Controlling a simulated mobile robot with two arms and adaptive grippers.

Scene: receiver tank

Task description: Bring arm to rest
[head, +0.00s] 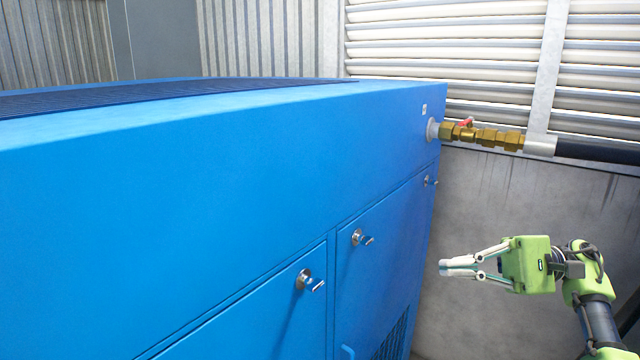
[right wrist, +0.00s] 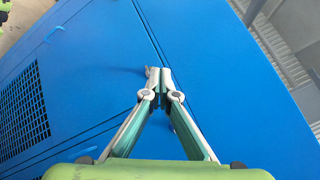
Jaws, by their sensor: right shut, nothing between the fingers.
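My right gripper (head: 460,267) reaches in from the right in the head view, green-bodied and pointing left. Its fingers are shut with nothing between them, beside the blue cabinet (head: 230,190) and below the brass valve. In the right wrist view the fingertips (right wrist: 159,78) meet in front of the blue cabinet face (right wrist: 230,80). A small latch shows partly behind the fingertips, and I cannot tell whether they touch it. My left gripper is not in view.
A brass valve (head: 485,136) with a red handle joins the cabinet to a black hose (head: 600,151). Key latches (head: 305,280) and (head: 358,238) stick out from the cabinet doors. A louvred wall (head: 500,60) and a concrete wall (head: 500,200) stand behind. A vent grille (right wrist: 22,110) shows in the wrist view.

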